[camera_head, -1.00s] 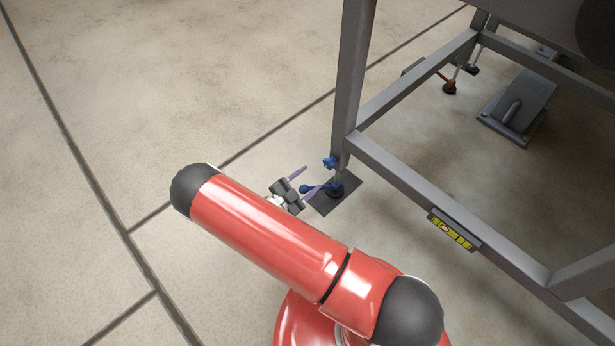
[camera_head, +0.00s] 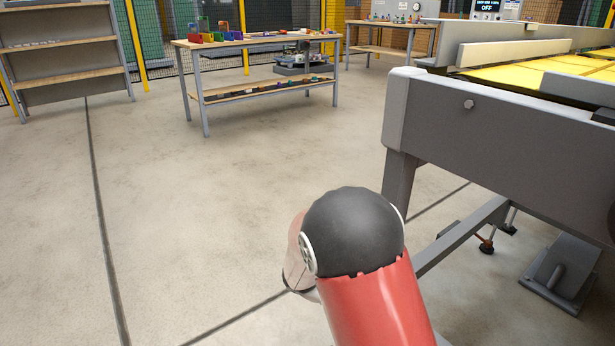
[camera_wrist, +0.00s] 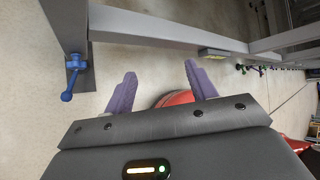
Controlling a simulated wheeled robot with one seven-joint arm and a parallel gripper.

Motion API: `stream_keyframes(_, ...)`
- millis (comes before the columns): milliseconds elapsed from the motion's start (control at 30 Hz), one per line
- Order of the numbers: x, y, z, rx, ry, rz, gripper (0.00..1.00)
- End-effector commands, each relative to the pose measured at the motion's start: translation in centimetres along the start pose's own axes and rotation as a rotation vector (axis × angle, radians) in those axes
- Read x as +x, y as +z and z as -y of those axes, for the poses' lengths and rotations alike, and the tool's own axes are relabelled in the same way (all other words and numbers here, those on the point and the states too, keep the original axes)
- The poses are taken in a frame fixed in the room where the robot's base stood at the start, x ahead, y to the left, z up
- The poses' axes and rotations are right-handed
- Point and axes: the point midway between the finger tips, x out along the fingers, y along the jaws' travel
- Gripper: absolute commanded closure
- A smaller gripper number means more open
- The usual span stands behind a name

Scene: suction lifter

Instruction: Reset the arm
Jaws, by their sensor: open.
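My gripper (camera_wrist: 160,84) shows in the wrist view with its two purple fingers spread apart and nothing between them. A red rounded part of my own body shows behind the fingers. In the head view my red arm with its black joint stands at the lower middle, and the gripper is hidden there. A blue handle (camera_wrist: 67,96) at the foot of a grey frame leg (camera_wrist: 66,30) is at the left of the wrist view, apart from the fingers.
The grey machine (camera_head: 500,140) with a yellow top stands close at the right of my arm. A table (camera_head: 262,42) stands at the back. The floor at left is clear.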

Motion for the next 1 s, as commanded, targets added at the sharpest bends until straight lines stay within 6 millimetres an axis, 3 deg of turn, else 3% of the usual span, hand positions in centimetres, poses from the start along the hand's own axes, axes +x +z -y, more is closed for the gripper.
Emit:
stream_keyframes(33,-0.9,0.5,2.2,0.149,0.046,-0.057,0.44)
stream_keyframes(200,-3.4,0.6,8.0,0.66,0.156,-0.264,0.44)
stream_keyframes(600,-9.4,-1.6,20.0,1.804,0.281,-0.839,0.44)
stream_keyframes(800,-11.9,-3.3,23.8,2.234,0.281,-1.143,0.44)
stream_keyframes(1000,-13.1,-4.2,25.2,2.426,0.266,-1.316,0.44)
